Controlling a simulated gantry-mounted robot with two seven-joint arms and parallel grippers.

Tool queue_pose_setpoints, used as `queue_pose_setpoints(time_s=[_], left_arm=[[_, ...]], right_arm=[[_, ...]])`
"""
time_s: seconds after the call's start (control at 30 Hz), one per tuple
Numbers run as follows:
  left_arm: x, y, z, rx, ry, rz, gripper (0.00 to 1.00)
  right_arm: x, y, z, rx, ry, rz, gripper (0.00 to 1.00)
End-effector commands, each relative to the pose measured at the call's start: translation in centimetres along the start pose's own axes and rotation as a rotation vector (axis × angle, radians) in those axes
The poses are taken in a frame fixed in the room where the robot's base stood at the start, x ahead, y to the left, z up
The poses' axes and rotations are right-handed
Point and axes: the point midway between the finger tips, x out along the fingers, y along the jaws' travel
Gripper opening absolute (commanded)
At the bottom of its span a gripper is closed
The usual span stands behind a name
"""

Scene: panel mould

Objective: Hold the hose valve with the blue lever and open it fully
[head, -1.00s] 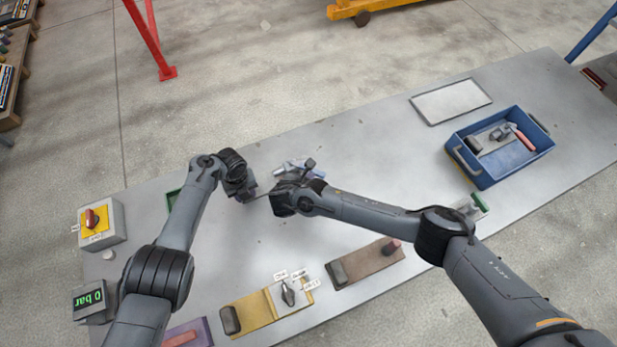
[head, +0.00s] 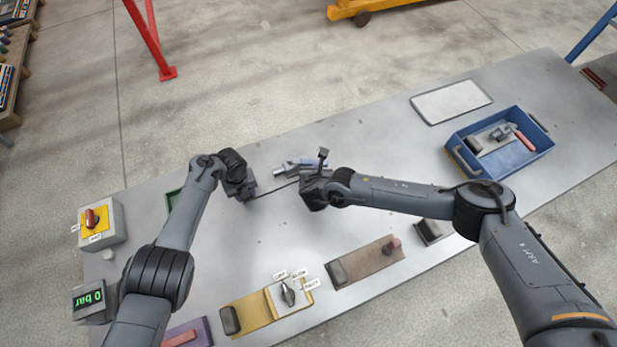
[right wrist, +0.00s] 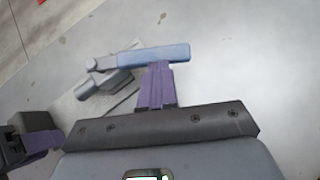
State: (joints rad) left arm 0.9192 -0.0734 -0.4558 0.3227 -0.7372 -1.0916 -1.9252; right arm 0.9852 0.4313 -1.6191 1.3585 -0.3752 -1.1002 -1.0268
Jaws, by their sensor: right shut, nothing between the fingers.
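The hose valve with the blue lever (head: 290,168) lies at the back middle of the table, partly hidden by my right gripper. In the right wrist view the blue lever (right wrist: 153,53) is a flat bar pointing right from the grey valve body (right wrist: 103,84). My right gripper (head: 308,190) is shut and empty. Its purple fingertips (right wrist: 157,68) overlap the lever's near edge in that view; I cannot tell whether they touch. My left gripper (head: 245,190) is left of the valve. It also shows at the right wrist view's lower left (right wrist: 45,141); its jaw opening is unclear.
A blue tray (head: 462,166) with parts stands at the right, near a pale panel (head: 450,101). Yellow (head: 248,312) and brown (head: 365,264) fixtures line the front. A red-knob switch box (head: 101,222) and a "0 bar" display (head: 89,300) are at the left.

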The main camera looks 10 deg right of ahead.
Motion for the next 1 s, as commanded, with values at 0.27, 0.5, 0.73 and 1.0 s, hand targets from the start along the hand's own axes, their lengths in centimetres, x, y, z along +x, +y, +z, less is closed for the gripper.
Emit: queue_pose_setpoints(time_s=[0.27, 0.5, 0.73, 1.0], left_arm=[[0.1, 0.1, 0.0, 0.001, 0.001, 0.001, 0.00], [0.1, 0.1, 0.0, 0.001, 0.001, 0.001, 0.00], [0.1, 0.1, 0.0, 0.001, 0.001, 0.002, 0.00], [0.1, 0.1, 0.0, 0.001, 0.002, 0.002, 0.00]], right_arm=[[1.8, -1.1, 1.5, -0.158, 0.000, 0.165, 0.00], [2.8, -1.2, 2.4, -0.170, 0.001, 0.178, 0.00], [3.4, -1.2, 3.0, -0.170, 0.001, 0.178, 0.00], [3.6, -1.2, 3.2, -0.169, 0.001, 0.176, 0.00]])
